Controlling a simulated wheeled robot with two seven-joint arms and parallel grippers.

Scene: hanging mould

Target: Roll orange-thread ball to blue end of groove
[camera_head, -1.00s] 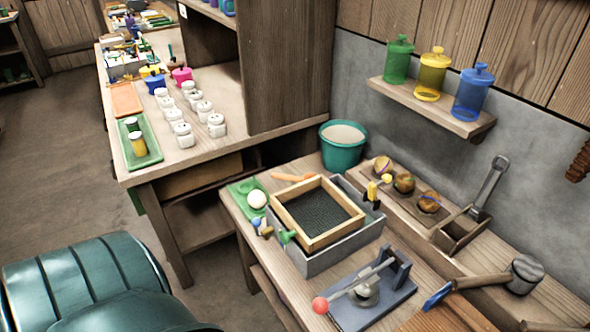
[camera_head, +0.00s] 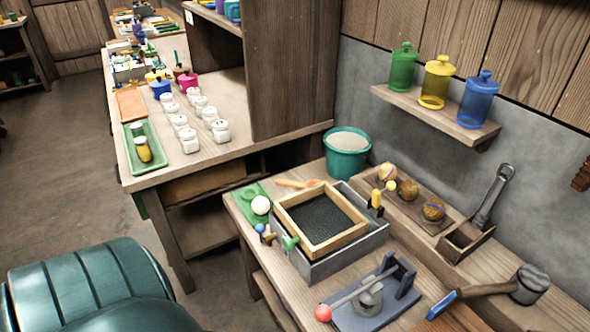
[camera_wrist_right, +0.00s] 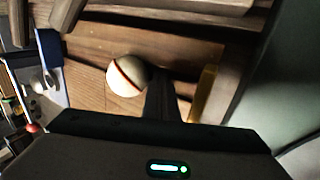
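In the right wrist view, a cream ball (camera_wrist_right: 127,75) with a dark red-orange band rests on brown wooden boards. A dark finger-like part of my right gripper (camera_wrist_right: 165,97) stands just right of the ball; whether they touch is unclear. Its second finger is not clearly seen, so its opening cannot be judged. A yellow-brown strip (camera_wrist_right: 204,93) lies right of it. I cannot make out a blue groove end. In the head view, three banded balls sit in a row on a wooden holder; the nearest ball (camera_head: 433,209) has a bluish line. My left gripper is not in view.
A blue-grey lever stand (camera_head: 372,300) with a red knob (camera_head: 323,313) stands at the front. A framed sieve (camera_head: 318,250) sits behind it. A hammer (camera_head: 528,284) lies at right, near a small scoop box (camera_head: 466,240). A teal bucket (camera_head: 347,165) stands behind.

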